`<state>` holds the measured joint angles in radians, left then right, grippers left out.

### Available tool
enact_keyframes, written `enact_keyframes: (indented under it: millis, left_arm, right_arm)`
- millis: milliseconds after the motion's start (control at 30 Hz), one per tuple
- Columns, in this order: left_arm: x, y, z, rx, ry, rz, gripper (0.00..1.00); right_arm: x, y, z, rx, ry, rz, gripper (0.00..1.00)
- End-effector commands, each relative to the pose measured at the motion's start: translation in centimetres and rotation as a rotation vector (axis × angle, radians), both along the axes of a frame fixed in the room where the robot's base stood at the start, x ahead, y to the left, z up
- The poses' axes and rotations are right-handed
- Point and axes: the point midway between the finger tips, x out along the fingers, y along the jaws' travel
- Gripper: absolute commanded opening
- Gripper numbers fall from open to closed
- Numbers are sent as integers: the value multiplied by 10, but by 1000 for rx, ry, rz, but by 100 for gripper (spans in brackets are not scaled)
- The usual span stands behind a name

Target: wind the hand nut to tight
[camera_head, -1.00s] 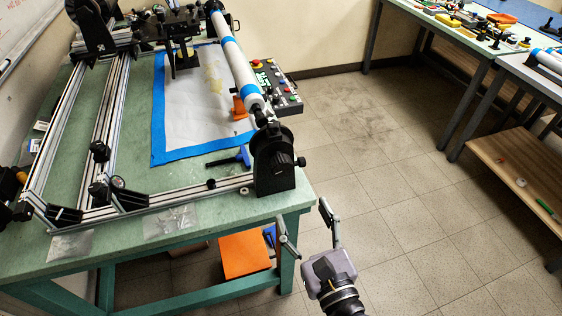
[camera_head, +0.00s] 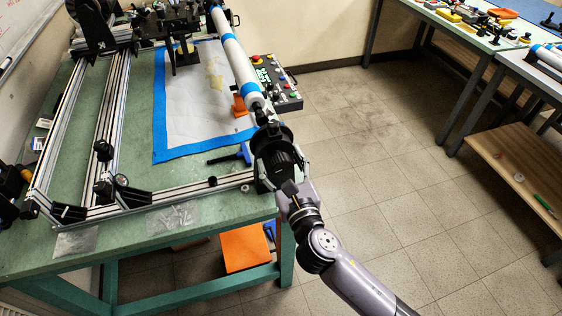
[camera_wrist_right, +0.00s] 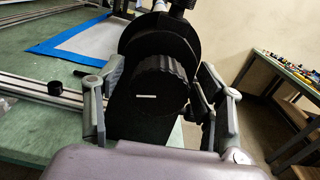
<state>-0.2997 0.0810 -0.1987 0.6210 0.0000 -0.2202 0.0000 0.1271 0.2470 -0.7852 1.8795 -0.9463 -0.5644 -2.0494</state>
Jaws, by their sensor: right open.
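The hand nut is a black ribbed knob with a short white mark (camera_wrist_right: 158,88), seen end-on in the right wrist view. It sits on the black end stand (camera_head: 266,142) at the near right corner of the bench. My right gripper (camera_wrist_right: 160,72) is open, with one grey finger on each side of the nut. A gap shows on the left side; contact on the right is hard to tell. In the head view my right gripper (camera_head: 283,168) is up against the stand and partly covers the nut. My left gripper is not in view.
A white roller with blue bands (camera_head: 231,55) runs back from the stand over the green bench (camera_head: 135,228). A control box (camera_head: 280,88) lies right of the roller. An orange box (camera_head: 246,248) is under the bench. The tiled floor to the right is clear.

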Motion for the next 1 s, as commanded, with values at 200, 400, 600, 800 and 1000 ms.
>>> enact_keyframes:
  millis: [200, 400, 600, 800, 1000]
  left_arm:
    - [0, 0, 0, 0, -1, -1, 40]
    - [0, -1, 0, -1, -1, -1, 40]
    - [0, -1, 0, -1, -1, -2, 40]
    - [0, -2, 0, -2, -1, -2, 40]
    - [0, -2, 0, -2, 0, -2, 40]
  right_arm:
    - [0, 0, 0, 0, 0, 0, 58]
    - [0, 0, 0, 1, 1, 0, 45]
    - [-1, 0, 0, 1, 1, 0, 31]
    - [-1, 0, 0, 0, 1, 0, 18]
    - [-1, 0, 0, 5, 3, 0, 15]
